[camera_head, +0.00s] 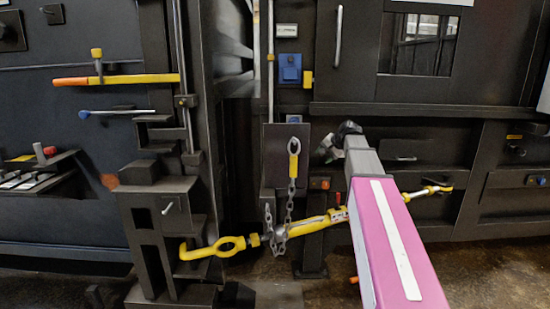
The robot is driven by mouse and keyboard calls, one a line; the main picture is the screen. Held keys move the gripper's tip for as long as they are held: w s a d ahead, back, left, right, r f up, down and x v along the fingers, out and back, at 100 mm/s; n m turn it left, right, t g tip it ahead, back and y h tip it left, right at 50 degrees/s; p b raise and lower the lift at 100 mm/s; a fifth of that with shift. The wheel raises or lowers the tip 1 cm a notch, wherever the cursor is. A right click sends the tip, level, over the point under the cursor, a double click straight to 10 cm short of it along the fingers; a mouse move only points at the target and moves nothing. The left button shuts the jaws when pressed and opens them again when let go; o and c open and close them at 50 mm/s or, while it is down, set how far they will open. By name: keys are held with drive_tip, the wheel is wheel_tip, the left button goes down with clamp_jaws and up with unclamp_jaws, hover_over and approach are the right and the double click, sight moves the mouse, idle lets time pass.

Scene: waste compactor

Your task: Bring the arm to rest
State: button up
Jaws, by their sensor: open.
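My arm reaches in from the lower right, with a magenta link and a grey section beyond it. My gripper (336,141) is the small dark part at the far end of the arm, in front of the dark machine panel. It is open, and I see nothing held in it. Its fingers are small and partly hidden by the grey section. A yellow ratchet turnbuckle (313,224) lies below and behind my arm, which hides part of it. The gripper appears apart from it.
A chain (292,185) hangs from a dark bracket beside the turnbuckle. A yellow-and-orange lever (120,79) and a blue-tipped lever (120,112) stick out at left. A blue lock box (290,69) sits above. The dark machine front (450,110) stands close behind my arm. Brown floor (490,270) shows at lower right.

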drive_tip(key=s+a+f+n+g+h, duration=0.1)
drive_tip(key=s+f+n+g+h, duration=0.1)
drive_tip(key=s+f, duration=1.3)
drive_tip(key=s+a+f+n+g+h, duration=0.1)
drive_tip(key=s+f+n+g+h, duration=0.2)
drive_tip(key=s+f, duration=1.2)
wheel_tip(320, 180, down, 5)
drive_tip(key=shift+r+n+g, duration=0.1)
drive_tip(key=shift+n+g, duration=0.5)
drive_tip(key=shift+g, duration=0.2)
